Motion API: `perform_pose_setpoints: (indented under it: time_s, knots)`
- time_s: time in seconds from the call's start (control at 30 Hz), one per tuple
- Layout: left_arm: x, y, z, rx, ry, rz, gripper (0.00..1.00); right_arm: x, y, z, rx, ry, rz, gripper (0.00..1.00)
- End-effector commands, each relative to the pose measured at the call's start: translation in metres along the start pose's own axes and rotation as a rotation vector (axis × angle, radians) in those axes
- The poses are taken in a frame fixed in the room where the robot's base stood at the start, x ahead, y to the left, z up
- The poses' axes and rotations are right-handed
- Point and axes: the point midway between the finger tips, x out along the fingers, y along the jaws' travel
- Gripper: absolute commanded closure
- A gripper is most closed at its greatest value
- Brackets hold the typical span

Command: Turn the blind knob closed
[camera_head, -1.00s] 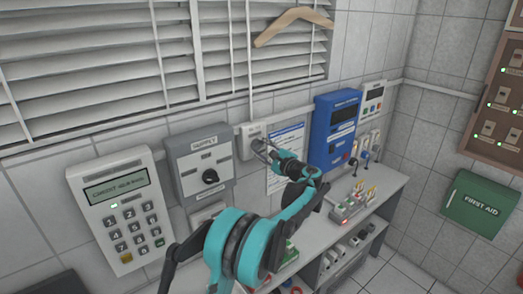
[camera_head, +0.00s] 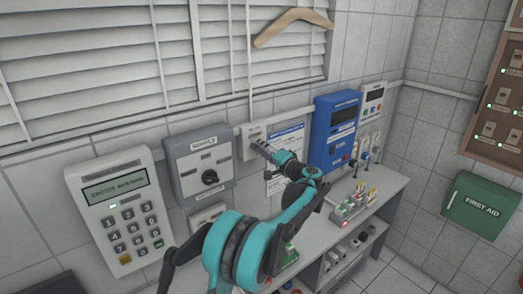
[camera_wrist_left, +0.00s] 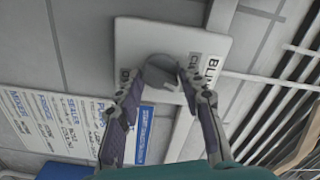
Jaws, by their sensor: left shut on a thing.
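The blind knob (camera_wrist_left: 160,68) is a round grey knob on a white wall plate (camera_wrist_left: 128,42) with partly hidden lettering. In the head view the plate (camera_head: 250,131) is below the blind's cord, right of the grey supply box. My left gripper (camera_wrist_left: 160,74) has one finger on each side of the knob and is shut on it. In the head view the left gripper (camera_head: 260,146) covers the knob. The white blind (camera_head: 90,55) hangs above with its slats visible. My right gripper is not in view.
A grey supply box (camera_head: 187,158) and keypad (camera_head: 118,215) are left of the plate. A paper sheet (camera_head: 287,135) and blue wall unit (camera_head: 333,128) are to its right. A bench (camera_head: 387,183) with small devices stands below. A wooden hanger (camera_head: 293,20) hangs on the blind.

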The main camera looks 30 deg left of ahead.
Motion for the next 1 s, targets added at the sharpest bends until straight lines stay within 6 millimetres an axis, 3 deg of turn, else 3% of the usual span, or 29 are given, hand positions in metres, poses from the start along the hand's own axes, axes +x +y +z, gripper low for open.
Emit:
perform_pose_setpoints:
  time_s: [0.4,1.0]
  knots:
    - [-0.0001,0.0011,0.0008,-0.261,-0.002,0.002,0.91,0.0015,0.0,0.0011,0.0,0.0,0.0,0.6]
    - [-0.0002,0.0014,0.001,-0.333,-0.003,0.002,0.91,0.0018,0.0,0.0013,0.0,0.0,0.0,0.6]
